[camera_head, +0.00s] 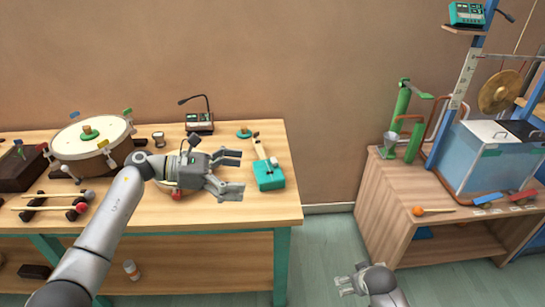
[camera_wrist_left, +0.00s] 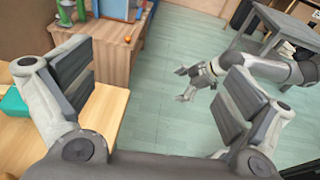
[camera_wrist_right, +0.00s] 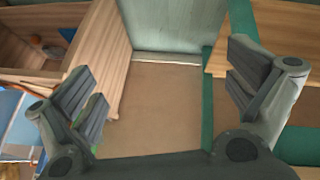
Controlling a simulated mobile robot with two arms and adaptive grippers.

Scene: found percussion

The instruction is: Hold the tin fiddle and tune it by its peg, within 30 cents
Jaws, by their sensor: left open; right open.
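My left gripper (camera_head: 236,173) is open and empty above the bench, just left of the fiddle's body. In the left wrist view a teal piece, likely the fiddle (camera_wrist_left: 15,107), shows at the left edge. My right gripper (camera_head: 349,284) is open and empty, low over the floor between the benches.
A drum (camera_head: 90,138) and mallets (camera_head: 48,208) are on the left. A second bench (camera_head: 400,215) with a gong (camera_head: 500,92) stands on the right. Floor (camera_head: 325,240) between the benches is clear.

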